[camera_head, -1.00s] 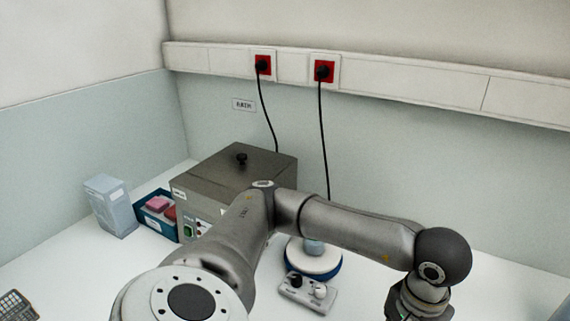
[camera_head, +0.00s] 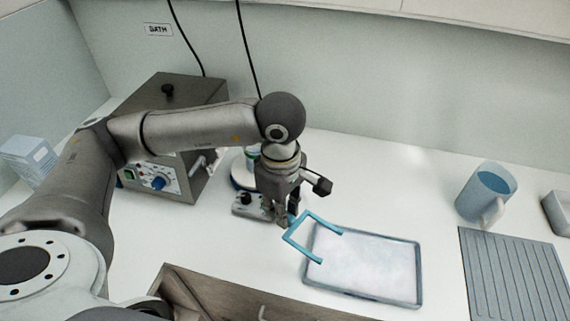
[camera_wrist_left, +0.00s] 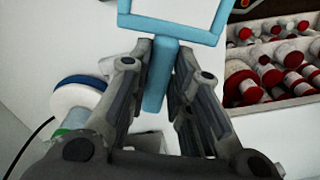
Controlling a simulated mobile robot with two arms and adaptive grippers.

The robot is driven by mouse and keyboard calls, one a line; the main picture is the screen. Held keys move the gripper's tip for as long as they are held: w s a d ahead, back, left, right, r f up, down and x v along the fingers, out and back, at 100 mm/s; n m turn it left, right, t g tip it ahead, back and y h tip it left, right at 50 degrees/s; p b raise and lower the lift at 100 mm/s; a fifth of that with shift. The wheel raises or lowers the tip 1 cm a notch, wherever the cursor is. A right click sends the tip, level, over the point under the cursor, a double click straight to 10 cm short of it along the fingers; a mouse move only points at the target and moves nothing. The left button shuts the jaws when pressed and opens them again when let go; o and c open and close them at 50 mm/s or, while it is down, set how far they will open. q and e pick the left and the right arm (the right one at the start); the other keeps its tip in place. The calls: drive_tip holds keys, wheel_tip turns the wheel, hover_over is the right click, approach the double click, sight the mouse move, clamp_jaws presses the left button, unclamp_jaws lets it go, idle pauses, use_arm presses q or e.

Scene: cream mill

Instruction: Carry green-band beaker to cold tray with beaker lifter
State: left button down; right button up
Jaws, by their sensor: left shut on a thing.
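My left gripper (camera_head: 288,212) is shut on the handle of the light-blue beaker lifter (camera_head: 299,231). The lifter's open square frame sticks out to the right, over the left edge of the cold tray (camera_head: 418,272), a pale flat tray with a grey-blue rim. In the left wrist view the handle (camera_wrist_left: 155,88) stands between the fingers (camera_wrist_left: 158,105), with the frame at the top. A small vessel with a greenish band (camera_head: 252,153), likely the beaker, stands on the round blue-and-white plate (camera_head: 240,177), partly hidden by my left arm. My right gripper is out of view.
The grey bath box (camera_head: 178,95) stands behind my left arm. A blue mug (camera_head: 485,192) and a ribbed grey mat (camera_head: 515,275) are at the right. In the left wrist view a box of red-capped vials (camera_wrist_left: 285,109) is at the right.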

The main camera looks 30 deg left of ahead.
use_arm(q)
drive_tip(key=n, duration=0.2)
drive_tip(key=r+n+p, duration=0.1)
drive_tip(key=n, duration=0.2)
drive_tip(key=w+r+n, duration=0.1)
drive_tip(key=n, duration=0.1)
drive_tip(key=shift+a+r+n+p, duration=0.1)
drive_tip(key=shift+n+p, duration=0.2)
drive_tip(key=shift+p, duration=0.1)
wheel_tip(320, 180, up, 5)
drive_tip(key=w+n+p, duration=0.2)
drive_tip(key=n+p, duration=0.3)
drive_tip(key=n, duration=1.7)
drive_tip(key=shift+w+a+f+b, duration=0.8)
drive_tip(key=shift+f+b, duration=1.8)
drive_tip(key=shift+f, duration=2.05)
drive_tip(key=w+a+b, duration=0.1)
drive_tip(key=w+a, duration=0.4)
drive_tip(key=a, duration=0.3)
drive_tip(key=shift+w+n, duration=0.3)
drive_tip(key=shift+w, duration=0.1)
